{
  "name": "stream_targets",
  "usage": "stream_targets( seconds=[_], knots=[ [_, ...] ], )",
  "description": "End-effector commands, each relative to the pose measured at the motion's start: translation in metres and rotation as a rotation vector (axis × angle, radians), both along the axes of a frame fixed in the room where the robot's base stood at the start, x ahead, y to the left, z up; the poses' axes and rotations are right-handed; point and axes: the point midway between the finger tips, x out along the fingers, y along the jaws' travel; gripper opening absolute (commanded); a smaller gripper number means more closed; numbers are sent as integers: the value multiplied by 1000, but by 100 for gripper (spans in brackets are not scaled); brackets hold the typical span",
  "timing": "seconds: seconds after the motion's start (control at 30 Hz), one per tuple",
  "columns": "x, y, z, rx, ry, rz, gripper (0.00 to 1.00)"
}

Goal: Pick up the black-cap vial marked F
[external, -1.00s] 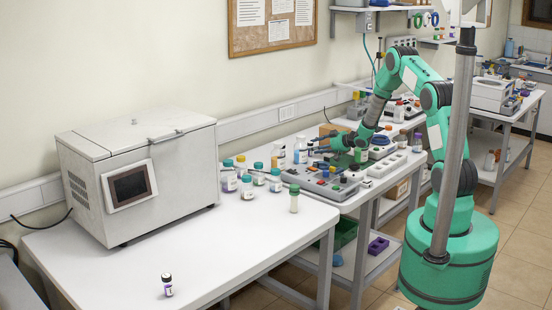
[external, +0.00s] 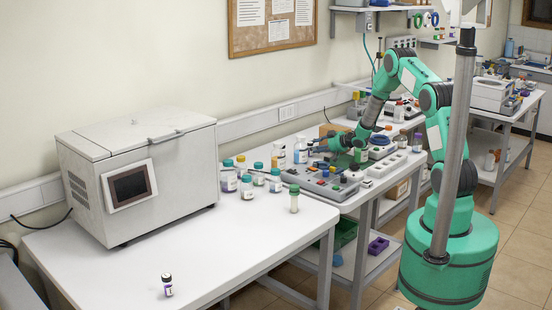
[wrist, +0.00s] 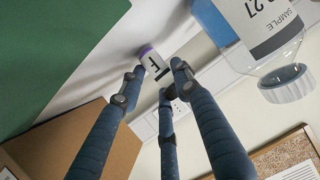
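In the wrist view, a small vial (wrist: 153,63) with a white label, a dark letter that looks like F and a purple band shows just beyond my fingertips. The view is inverted, and its cap end is mostly hidden by the fingers. My gripper (wrist: 160,80) has three blue fingers spread apart around the near end of the vial, with no clear grip on it. In the external view, my gripper (external: 318,147) is over the far bench, behind the grey device; the vial cannot be made out there.
A clear bottle (wrist: 262,35) with blue liquid and a SAMPLE label stands close beside my fingers. A brown box (wrist: 50,140) is on the other side. Several capped bottles (external: 247,186) and a grey device (external: 322,184) stand nearby. Another black-capped vial (external: 167,285) stands on the front table.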

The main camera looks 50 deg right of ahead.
Motion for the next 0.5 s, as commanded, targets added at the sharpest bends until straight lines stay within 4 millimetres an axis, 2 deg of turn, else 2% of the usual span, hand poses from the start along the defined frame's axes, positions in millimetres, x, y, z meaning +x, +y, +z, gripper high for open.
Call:
stream_targets(
  seconds=[0.3,0.5],
  knots=[
    [0,0,1,0,0,0,10],
    [0,0,14,-2,-1,1,10]
  ],
)
